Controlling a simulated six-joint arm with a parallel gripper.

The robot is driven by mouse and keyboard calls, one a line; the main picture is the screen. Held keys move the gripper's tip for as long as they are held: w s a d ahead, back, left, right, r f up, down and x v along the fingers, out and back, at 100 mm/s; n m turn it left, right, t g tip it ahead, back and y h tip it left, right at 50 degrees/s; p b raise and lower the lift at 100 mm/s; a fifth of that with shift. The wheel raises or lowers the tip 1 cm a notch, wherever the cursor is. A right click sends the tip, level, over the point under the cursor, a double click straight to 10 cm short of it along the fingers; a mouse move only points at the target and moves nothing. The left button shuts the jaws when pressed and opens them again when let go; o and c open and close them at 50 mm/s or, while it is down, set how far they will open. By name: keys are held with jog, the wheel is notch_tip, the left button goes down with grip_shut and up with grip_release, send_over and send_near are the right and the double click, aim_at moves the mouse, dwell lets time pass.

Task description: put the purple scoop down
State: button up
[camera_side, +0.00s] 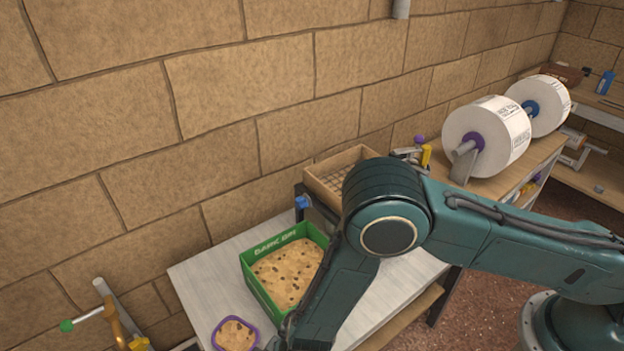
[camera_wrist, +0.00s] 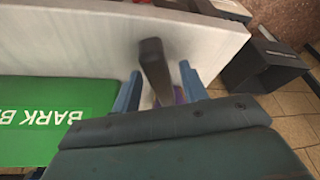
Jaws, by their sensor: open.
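The purple scoop (camera_side: 235,334) shows at the bottom of the side view, near the front of the pale table, with tan, speckled material in it. In the wrist view a dark handle, apparently the scoop's, stands between the two blue fingers of my gripper (camera_wrist: 160,72). A sliver of the purple scoop (camera_wrist: 180,95) shows behind the fingers. My gripper is open, with the fingers on either side of the handle and a visible gap. The gripper is hidden in the side view. I cannot tell whether the scoop rests fully on the table.
A green box (camera_side: 250,276) of tan, speckled material stands on the pale table (camera_side: 205,275) behind the scoop; it fills the left of the wrist view (camera_wrist: 40,135). A wooden tray (camera_side: 320,185) is farther back. A dark bin (camera_wrist: 262,65) stands beyond the table edge.

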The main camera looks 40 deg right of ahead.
jog(key=v, duration=1.1)
jog(key=shift+r, duration=0.2)
jog(key=shift+d, duration=0.1)
dwell(0.3)
jog(key=w+d+r+m, duration=0.1)
jog(key=w+d+r, duration=0.1)
jog(key=d+r, duration=0.85)
jog(key=w+d+r+m, duration=0.2)
jog(key=d+r, duration=0.5)
jog(key=r, duration=0.7)
jog(key=s+d+r+t, duration=0.1)
jog(key=s+d+r, duration=0.4)
jog(key=s+d, duration=0.2)
jog(key=s+d+r+m+h, duration=0.1)
jog(key=s+d+r, duration=0.4)
jog(key=s+d, duration=0.3)
jog(key=shift+s+d+m+t, duration=0.3)
jog(key=shift+s+t, duration=0.1)
jog(key=shift+s, duration=0.6)
jog(key=shift+w+r, duration=0.1)
jog(key=shift+r, duration=0.05)
